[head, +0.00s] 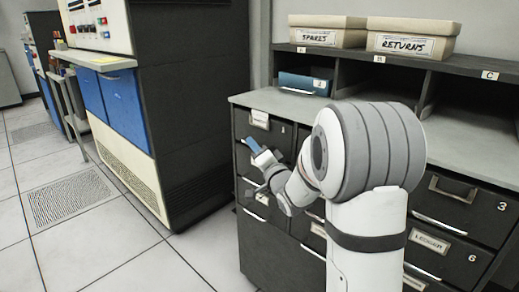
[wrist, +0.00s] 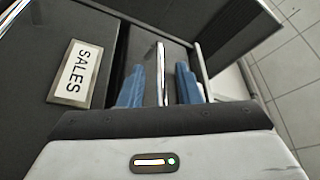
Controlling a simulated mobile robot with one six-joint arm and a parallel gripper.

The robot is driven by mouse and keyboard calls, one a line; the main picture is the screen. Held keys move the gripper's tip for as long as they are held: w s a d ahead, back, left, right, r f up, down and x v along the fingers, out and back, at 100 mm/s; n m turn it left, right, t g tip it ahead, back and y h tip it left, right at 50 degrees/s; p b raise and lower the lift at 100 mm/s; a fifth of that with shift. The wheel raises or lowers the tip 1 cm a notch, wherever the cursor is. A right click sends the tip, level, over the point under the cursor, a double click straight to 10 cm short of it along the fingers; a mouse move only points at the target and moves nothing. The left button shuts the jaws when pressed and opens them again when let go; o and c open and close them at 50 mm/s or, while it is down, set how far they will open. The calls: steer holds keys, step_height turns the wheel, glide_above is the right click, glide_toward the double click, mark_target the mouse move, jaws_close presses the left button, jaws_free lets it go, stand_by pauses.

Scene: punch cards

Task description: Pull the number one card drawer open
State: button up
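The number one card drawer (head: 283,134) is at the top left of the dark cabinet, below the grey counter, and looks closed. Its white label (head: 260,119) sits above my gripper. In the wrist view a label reading SALES (wrist: 76,73) is left of a bright metal handle bar (wrist: 160,70). My gripper (head: 252,146) is at the front of this drawer, its blue fingertips facing it. In the wrist view my gripper (wrist: 160,88) is open, one blue finger on each side of the bar, with gaps visible. The handle is hidden by my gripper in the head view.
More drawers fill the cabinet, including drawer 3 (head: 459,198) and drawer 6 (head: 445,257) at right. Boxes marked SPARES (head: 319,38) and RETURNS (head: 399,46) stand on the shelf above. A blue-panelled machine (head: 122,100) stands at left. Tiled floor (head: 110,235) in front is clear.

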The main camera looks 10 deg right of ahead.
steer(key=shift+w+a+r, duration=0.1)
steer(key=shift+w+a, duration=0.1)
steer(key=shift+w, duration=0.45)
jaws_close()
